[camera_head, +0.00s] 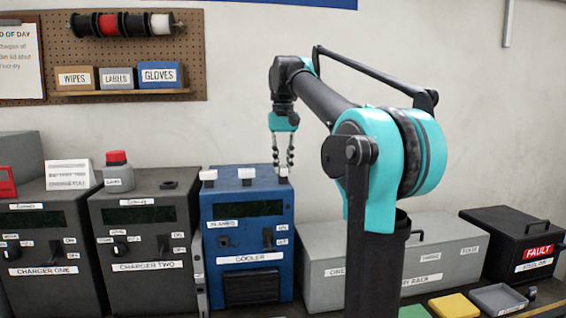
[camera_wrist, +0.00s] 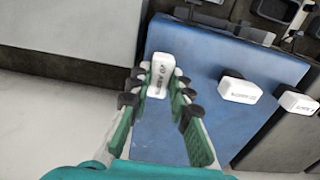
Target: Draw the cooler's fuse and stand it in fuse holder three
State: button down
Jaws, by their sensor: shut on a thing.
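The blue cooler (camera_head: 247,240) stands in the middle of the bench, labelled COOLER. Two white fuse blocks stand along its top, one at the left (camera_head: 208,175) and one in the middle (camera_head: 246,174). A third white fuse block (camera_head: 284,179) is at the right end, below my gripper (camera_head: 283,167). In the wrist view my gripper (camera_wrist: 161,88) is shut on this white block (camera_wrist: 160,75), with the fingers on either side. I cannot tell whether it is still seated or slightly raised. Its printing is too small to read. I cannot pick out fuse holder three.
Charger two (camera_head: 150,245) and charger one (camera_head: 48,250) stand left of the cooler. A long grey rack (camera_head: 325,275) is to the right, partly behind my arm. A black FAULT box (camera_head: 515,245) is at the far right. The wall space above the cooler is clear.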

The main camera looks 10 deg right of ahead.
aim_at(283, 166)
jog(key=shift+f, duration=0.2)
jog(key=c, duration=1.3)
grip_release()
notch_tip(283, 166, up, 12)
